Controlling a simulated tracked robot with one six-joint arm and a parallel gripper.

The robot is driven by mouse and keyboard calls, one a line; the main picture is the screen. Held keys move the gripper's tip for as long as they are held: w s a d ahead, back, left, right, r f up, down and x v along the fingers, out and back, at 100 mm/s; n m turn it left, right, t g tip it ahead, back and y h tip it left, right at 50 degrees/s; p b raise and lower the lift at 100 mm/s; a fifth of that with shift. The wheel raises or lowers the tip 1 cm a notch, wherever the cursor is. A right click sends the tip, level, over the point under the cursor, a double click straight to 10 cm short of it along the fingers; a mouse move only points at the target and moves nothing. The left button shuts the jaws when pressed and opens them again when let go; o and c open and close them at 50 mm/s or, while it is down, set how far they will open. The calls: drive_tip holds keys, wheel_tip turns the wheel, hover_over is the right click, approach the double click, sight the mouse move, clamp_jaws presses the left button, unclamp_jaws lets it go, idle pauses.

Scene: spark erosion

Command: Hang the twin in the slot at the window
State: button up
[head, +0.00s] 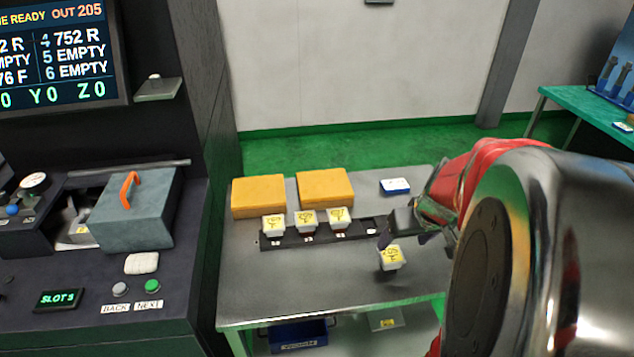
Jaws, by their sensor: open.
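Three white blocks with yellow labels, left (273,222), middle (306,221) and right (340,218), stand in a row on a dark slotted rack (268,243) on the grey table. A fourth white block with a yellow label (391,257) is apart from them, in front of the rack's right end. My gripper (403,238) is open just above and behind this block; I cannot tell whether the fingers are around it. The labels are too small to read surely. A small display on the left console reads SLOT 3 (59,299).
Two yellow boxes (258,197) (326,189) and a blue-and-white item (395,186) are behind the rack. The left machine has a grey box with an orange handle (135,212), buttons (152,286) and a status screen (62,55). The table's front left is clear.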

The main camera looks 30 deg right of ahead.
hover_over(392, 254)
drive_tip(key=s+a, duration=0.1)
drive_tip(key=s, duration=0.1)
drive_tip(key=shift+s+f, duration=0.15)
drive_tip(key=shift+f, duration=2.4)
drive_tip(key=shift+x, duration=2.6)
drive_tip(key=shift+s, duration=0.1)
drive_tip(key=shift+c, duration=0.2)
drive_tip(key=c, duration=1.5)
drive_tip(key=shift+o, duration=0.2)
drive_tip(key=shift+d, duration=0.1)
wheel_tip(392, 254, up, 10)
